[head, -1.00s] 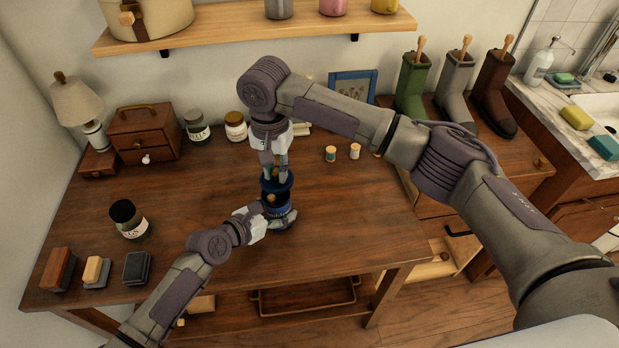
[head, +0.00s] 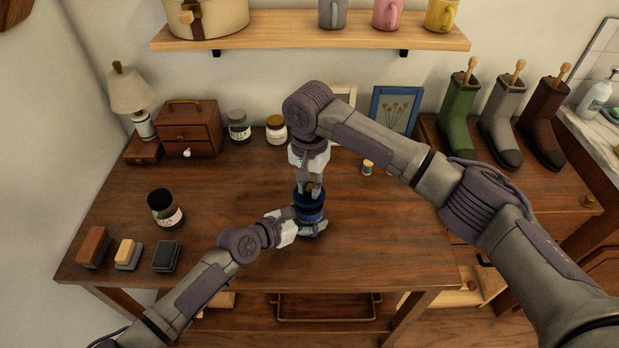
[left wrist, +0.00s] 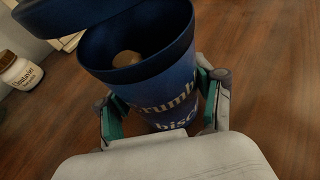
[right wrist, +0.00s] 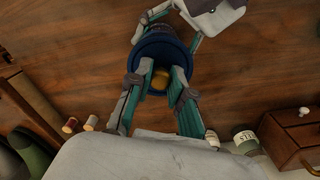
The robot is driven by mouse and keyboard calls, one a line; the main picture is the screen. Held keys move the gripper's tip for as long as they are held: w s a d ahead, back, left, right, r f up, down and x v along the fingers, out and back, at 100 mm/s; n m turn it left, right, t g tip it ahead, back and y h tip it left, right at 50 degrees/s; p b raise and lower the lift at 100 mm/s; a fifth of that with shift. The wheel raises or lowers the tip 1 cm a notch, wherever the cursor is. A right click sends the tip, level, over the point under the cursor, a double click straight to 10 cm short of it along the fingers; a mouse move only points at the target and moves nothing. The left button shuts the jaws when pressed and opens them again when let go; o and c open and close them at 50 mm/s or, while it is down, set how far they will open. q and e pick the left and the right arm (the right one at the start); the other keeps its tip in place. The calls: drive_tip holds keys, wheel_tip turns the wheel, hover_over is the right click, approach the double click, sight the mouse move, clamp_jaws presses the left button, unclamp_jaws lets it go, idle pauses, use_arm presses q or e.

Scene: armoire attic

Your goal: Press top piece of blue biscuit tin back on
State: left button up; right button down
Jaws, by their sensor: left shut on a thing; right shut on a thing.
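The blue biscuit tin (head: 311,216) stands upright on the wooden table. In the left wrist view its body (left wrist: 150,85) is open at the top, with a round tan thing inside. My left gripper (left wrist: 165,108) is shut on the tin's body from the side. The blue lid (right wrist: 150,50) has a round wooden knob (right wrist: 160,78), and my right gripper (right wrist: 158,88) is shut on it from above. The left wrist view shows the lid (left wrist: 75,12) just above the rim, with a gap on the near side. Contact on the far side cannot be told.
A dark jar (head: 165,210) and several brushes or blocks (head: 127,253) lie at the left. A small drawer chest (head: 190,128), jars (head: 239,127) and a spool (head: 368,167) stand behind. Boots (head: 460,115) stand at the right. The table's middle around the tin is clear.

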drive_tip(key=shift+f, duration=0.4)
drive_tip(key=shift+f, duration=0.9)
idle(1.6)
drive_tip(key=c, duration=1)
unclamp_jaws()
drive_tip(key=shift+o, duration=0.2)
drive_tip(key=o, duration=0.5)
drive_tip(key=shift+r, duration=0.1)
drive_tip(key=shift+r, duration=2.95)
